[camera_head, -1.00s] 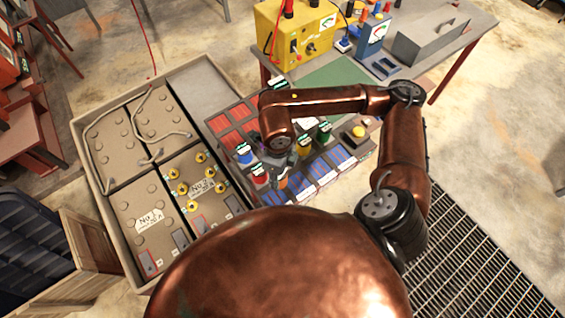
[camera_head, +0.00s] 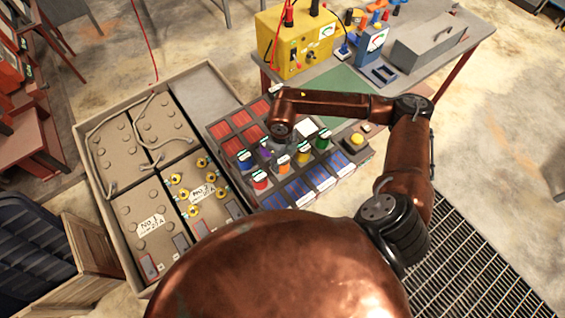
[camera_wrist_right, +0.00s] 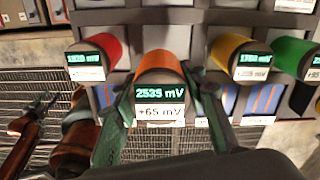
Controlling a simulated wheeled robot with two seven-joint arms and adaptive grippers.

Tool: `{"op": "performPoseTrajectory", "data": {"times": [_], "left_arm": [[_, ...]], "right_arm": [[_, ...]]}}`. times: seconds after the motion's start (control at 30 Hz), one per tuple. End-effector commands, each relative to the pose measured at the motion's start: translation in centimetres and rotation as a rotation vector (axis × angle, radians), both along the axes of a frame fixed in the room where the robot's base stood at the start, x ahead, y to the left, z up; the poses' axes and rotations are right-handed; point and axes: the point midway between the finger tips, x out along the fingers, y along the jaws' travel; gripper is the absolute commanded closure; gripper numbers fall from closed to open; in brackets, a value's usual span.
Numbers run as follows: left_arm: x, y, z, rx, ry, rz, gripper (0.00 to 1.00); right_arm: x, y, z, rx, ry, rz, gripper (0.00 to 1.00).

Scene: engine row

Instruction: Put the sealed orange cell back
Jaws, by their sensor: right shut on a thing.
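The orange cell (camera_wrist_right: 160,68) fills the middle of the right wrist view, between the two fingers of my right gripper (camera_wrist_right: 160,112). Its display reads 2535 mV and +65 mV. In the head view the orange cell (camera_head: 284,168) shows below my right gripper (camera_head: 283,147), between the red cell (camera_head: 260,181) and the yellow cell (camera_head: 303,154). My right gripper is shut on it. The cell's lower end is hidden, so I cannot tell whether it is seated or held above the rack (camera_head: 348,172). My left gripper is not in view.
A green cell (camera_head: 322,142) stands right of the yellow one, and a blue cell (camera_head: 245,159) behind the red one. A crate of large batteries (camera_head: 140,222) adjoins the rack on the left. A bench with a yellow instrument (camera_head: 297,42) stands behind.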

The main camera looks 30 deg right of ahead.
Motion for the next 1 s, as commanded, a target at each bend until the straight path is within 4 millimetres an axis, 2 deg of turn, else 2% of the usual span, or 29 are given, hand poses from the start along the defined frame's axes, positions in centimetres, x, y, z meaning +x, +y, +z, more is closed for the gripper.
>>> {"op": "performPoseTrajectory", "data": {"times": [0.1, 0.37, 0.6, 0.97, 1.0], "left_arm": [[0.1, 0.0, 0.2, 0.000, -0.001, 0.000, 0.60], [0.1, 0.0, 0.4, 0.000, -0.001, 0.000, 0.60], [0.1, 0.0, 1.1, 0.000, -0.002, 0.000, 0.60], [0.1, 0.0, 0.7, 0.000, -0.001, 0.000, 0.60], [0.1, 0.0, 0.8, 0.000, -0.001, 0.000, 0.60]], "right_arm": [[0.9, -0.6, -1.1, 0.000, -0.001, 0.000, 1.00], [1.7, -1.1, -2.5, 0.000, 0.000, 0.000, 1.00], [1.7, -1.1, -5.2, 0.000, -0.001, 0.001, 1.00], [1.7, -1.1, -5.8, -0.001, -0.001, 0.001, 1.00], [1.6, -1.1, -5.7, -0.001, 0.000, 0.001, 0.58]]}}
